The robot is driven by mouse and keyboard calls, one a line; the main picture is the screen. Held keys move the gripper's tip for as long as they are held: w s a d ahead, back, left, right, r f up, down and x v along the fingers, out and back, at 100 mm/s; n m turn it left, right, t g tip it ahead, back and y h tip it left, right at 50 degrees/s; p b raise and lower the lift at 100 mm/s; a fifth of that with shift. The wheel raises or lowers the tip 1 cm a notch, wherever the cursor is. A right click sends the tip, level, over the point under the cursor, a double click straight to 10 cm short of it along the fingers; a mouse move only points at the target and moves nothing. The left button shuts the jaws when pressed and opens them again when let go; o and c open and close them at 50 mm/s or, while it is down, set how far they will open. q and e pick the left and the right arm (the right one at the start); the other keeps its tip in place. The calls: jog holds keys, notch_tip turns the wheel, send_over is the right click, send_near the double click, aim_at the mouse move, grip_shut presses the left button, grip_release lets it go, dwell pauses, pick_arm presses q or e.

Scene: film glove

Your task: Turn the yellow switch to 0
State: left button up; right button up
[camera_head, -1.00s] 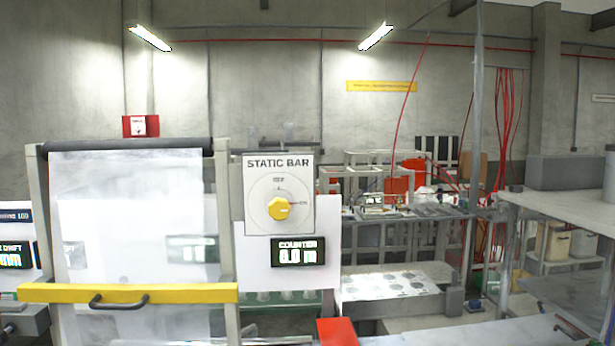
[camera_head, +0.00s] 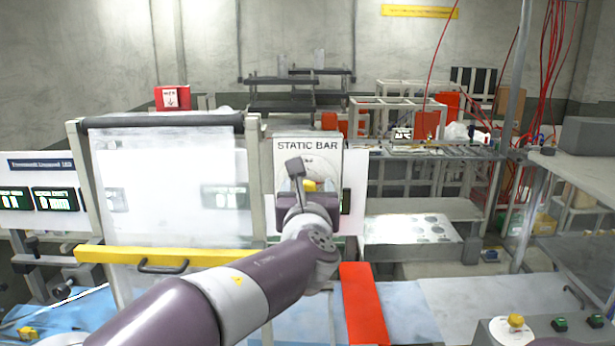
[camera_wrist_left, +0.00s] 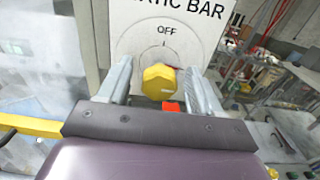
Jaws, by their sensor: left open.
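The yellow switch (camera_head: 309,185) is a knob on the white STATIC BAR panel (camera_head: 328,160), mostly hidden behind my left gripper in the head view. In the left wrist view the yellow switch (camera_wrist_left: 158,82) shows its faceted front, with OFF printed above it on the panel (camera_wrist_left: 133,48). My left gripper (camera_head: 306,188) is open in front of the panel. In the wrist view its fingers (camera_wrist_left: 157,76) stand either side of the knob; I cannot tell whether they touch it. The knob's pointer is not clear, and the dial's right side is partly covered.
A yellow bar with a black handle (camera_head: 160,262) crosses the frame at left. A red strip (camera_head: 363,303) lies below the panel. Another yellow knob (camera_head: 515,321) and green buttons (camera_head: 560,324) sit on a grey box at lower right. A perforated plate (camera_head: 410,230) is behind.

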pick_arm(q)
jog(key=shift+w+a, duration=0.15)
jog(key=shift+w, duration=0.05)
jog(key=shift+w+d, duration=0.1)
jog(key=shift+d, duration=0.1)
jog(key=c, duration=0.4)
jog(key=shift+a, duration=0.1)
jog(key=c, duration=0.7)
jog(key=shift+o, duration=0.2)
